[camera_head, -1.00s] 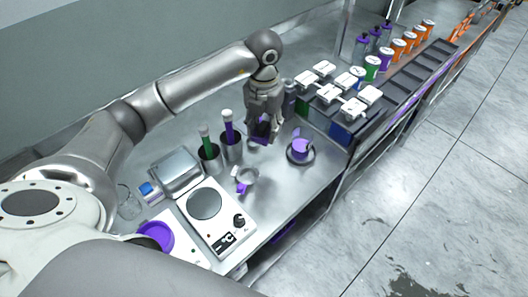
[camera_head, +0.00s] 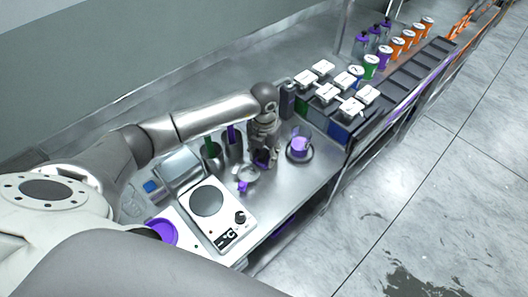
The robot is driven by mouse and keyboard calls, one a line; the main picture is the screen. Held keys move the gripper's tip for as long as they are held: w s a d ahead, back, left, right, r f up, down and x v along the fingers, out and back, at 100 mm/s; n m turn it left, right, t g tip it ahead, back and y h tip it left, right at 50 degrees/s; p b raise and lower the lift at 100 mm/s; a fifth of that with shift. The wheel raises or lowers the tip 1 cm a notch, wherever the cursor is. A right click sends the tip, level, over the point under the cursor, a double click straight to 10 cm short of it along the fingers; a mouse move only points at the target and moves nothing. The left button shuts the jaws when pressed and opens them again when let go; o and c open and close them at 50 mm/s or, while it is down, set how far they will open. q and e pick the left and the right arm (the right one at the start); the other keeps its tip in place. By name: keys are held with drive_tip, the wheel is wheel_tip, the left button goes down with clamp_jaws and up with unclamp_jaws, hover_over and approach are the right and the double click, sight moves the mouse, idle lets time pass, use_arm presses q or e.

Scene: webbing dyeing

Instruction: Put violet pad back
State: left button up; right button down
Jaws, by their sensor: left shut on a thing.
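My left gripper (camera_head: 262,146) points down over the steel bench and is shut on a dark violet piece (camera_head: 262,159), which looks like the violet pad. The fingers hide part of it, and I cannot tell whether it touches the bench. The gripper is just right of the dark cylinders and just above and right of a small metal cup (camera_head: 251,173). A small violet object (camera_head: 242,187) is at that cup's lower left. My right gripper is not in view.
A violet cup (camera_head: 299,145) stands on a dark saucer right of the gripper. Dark cylinders (camera_head: 213,160) hold green and violet handles. A white hotplate (camera_head: 232,216) and violet dish (camera_head: 164,231) are nearer. Black racks with white-topped blocks (camera_head: 327,92) stand farther right.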

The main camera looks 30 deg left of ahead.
sight(264, 151)
use_arm(q)
drive_tip(key=shift+f, duration=0.1)
drive_tip(key=o, duration=0.6)
drive_tip(key=shift+r, duration=0.4)
wheel_tip(264, 151, up, 12)
drive_tip(key=b, duration=0.3)
drive_tip(key=shift+f+b, duration=0.25)
drive_tip(key=shift+b, duration=0.05)
